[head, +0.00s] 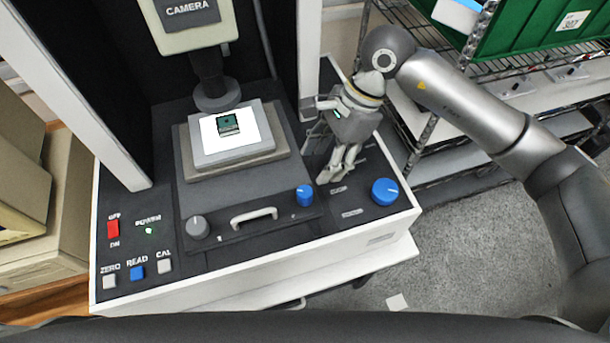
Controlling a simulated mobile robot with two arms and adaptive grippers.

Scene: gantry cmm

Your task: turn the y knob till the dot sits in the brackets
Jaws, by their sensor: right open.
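A large blue knob (384,191) is at the right front of the machine's dark panel. A smaller blue knob (304,195) and a grey knob (197,227) sit on the front of the stage block. I cannot read which one is marked Y. My right gripper (335,178) points down over the panel, between the small and large blue knobs and a little behind them. It is open, with nothing seen between its fingers, and looks apart from both knobs. No dot or brackets can be made out. My left gripper is not in view.
A small green part (228,124) lies on the lit stage (203,150) under the camera head (190,25). A pale handle (254,217), a red switch (113,229) and several buttons are at the front. A wire rack with green bins (535,40) stands at right.

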